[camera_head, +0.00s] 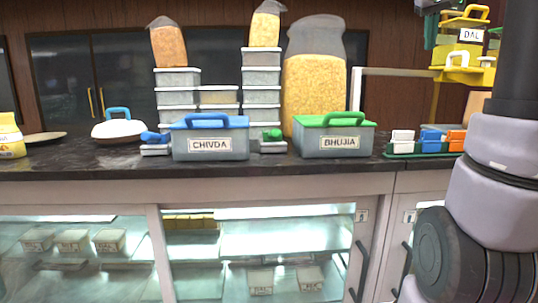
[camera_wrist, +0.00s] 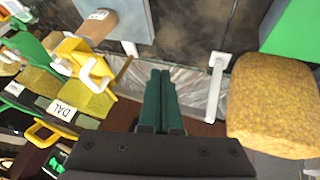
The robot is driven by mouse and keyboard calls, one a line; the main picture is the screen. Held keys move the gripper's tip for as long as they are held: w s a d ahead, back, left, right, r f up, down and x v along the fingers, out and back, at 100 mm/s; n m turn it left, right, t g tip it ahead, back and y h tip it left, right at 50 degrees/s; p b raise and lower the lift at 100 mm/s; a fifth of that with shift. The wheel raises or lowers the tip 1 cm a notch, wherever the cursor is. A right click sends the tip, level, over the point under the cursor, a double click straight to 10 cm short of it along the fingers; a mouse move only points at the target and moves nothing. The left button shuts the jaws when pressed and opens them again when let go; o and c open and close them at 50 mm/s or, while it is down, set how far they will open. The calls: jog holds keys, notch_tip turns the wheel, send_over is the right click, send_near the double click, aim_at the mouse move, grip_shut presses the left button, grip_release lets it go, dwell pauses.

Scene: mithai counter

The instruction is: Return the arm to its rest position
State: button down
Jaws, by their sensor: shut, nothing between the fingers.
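My gripper (camera_wrist: 160,74) shows in the wrist view with its two dark green fingers shut together and nothing between them. In the head view it (camera_head: 430,46) hangs at the top right, fingers pointing down, partly cut off by the frame edge. It is in the air, near the yellow DAL container (camera_head: 462,40). My arm fills the right side of the head view. In the wrist view the DAL container (camera_wrist: 85,68) is left of the fingers, and a bag of yellow snack (camera_wrist: 272,105) is to the right.
On the dark counter (camera_head: 100,160) stand the blue-lidded CHIVDA box (camera_head: 210,143), the green-lidded BHUJIA box (camera_head: 335,142), stacked grey boxes (camera_head: 262,85) and a green tray (camera_head: 425,150) of small boxes. A white frame (camera_head: 357,90) stands behind. The counter's left front is mostly clear.

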jog(key=s+a+f+m+y, duration=0.1)
jog(key=s+a+f+y, duration=0.2)
jog(key=s+a+f, duration=0.7)
jog(key=s+a+f+m+t+y, duration=0.1)
jog(key=s+a+f+m+y, duration=0.1)
jog(key=s+a+f, duration=0.7)
jog(key=s+a+y, duration=0.1)
jog(key=a, duration=0.4)
jog(key=shift+a+f+t, duration=0.15)
jog(key=shift+f+t, duration=0.15)
jog(key=shift+f, duration=0.1)
